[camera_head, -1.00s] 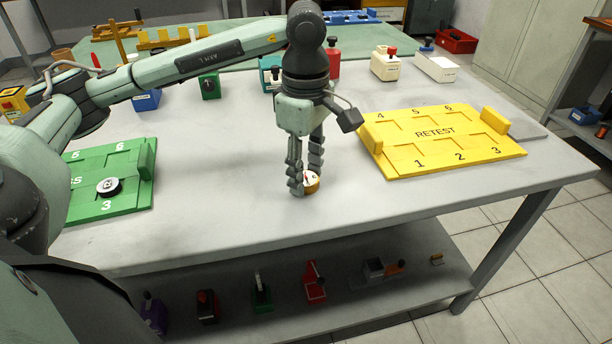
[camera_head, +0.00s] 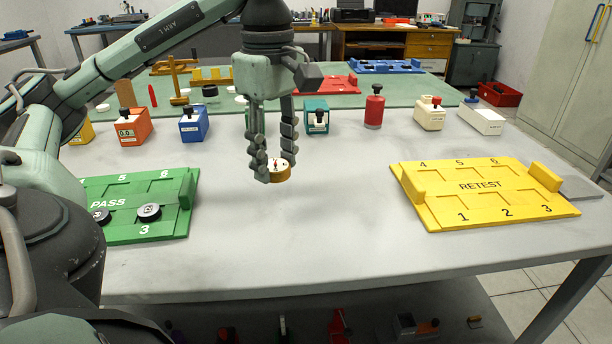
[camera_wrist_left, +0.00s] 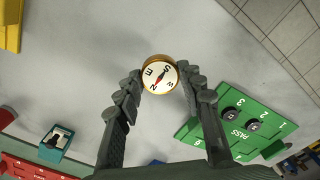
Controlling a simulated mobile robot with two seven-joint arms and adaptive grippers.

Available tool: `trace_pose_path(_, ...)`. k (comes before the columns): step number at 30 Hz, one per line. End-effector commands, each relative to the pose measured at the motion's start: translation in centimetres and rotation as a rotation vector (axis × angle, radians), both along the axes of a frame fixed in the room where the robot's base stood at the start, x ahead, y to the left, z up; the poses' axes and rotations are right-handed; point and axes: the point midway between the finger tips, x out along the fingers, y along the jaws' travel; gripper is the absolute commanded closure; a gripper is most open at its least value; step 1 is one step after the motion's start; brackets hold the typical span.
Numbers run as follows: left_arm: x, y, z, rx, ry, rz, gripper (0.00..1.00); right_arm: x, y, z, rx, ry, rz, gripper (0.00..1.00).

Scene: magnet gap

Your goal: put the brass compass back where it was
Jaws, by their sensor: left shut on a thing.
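The brass compass (camera_head: 272,172) is a small round brass case with a white dial and a red needle. My left gripper (camera_head: 272,170) is shut on it, with a finger at either side. In the left wrist view the compass (camera_wrist_left: 160,75) sits between the fingertips (camera_wrist_left: 163,78), dial facing the camera. I cannot tell surely how far it is above the grey table. My right gripper is not in view.
The green PASS tray (camera_head: 120,226) at left holds two black discs. The yellow RETEST tray (camera_head: 478,205) at right has empty slots. Behind stand an orange box (camera_head: 131,132), a blue box (camera_head: 193,126), a teal box (camera_head: 317,120) and a red cylinder (camera_head: 374,112). The front middle is clear.

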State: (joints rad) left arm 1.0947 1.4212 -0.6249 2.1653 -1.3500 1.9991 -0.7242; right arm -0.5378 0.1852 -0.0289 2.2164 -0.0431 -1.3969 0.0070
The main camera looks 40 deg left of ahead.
Motion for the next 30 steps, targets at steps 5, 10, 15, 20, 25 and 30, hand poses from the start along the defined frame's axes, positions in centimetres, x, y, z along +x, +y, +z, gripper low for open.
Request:
trace_pose_path(5,0.9,4.7,0.5,-0.013,0.007,0.158,0.91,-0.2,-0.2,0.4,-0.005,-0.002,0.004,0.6)
trace_pose_path(10,1.9,9.7,0.7,-0.006,0.004,0.319,0.91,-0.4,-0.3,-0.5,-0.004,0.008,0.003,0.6)
trace_pose_path(15,3.0,11.4,0.3,-0.003,0.001,0.381,0.91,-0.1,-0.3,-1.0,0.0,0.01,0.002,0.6)
trace_pose_path(20,6.2,10.3,-1.5,-0.006,0.0,0.381,0.91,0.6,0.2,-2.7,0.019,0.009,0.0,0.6)
trace_pose_path(25,9.9,9.1,-3.9,-0.004,0.0,0.382,0.91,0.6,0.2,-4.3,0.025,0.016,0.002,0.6)
trace_pose_path(30,12.5,8.3,-5.6,-0.002,0.0,0.384,0.91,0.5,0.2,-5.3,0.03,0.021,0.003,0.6)
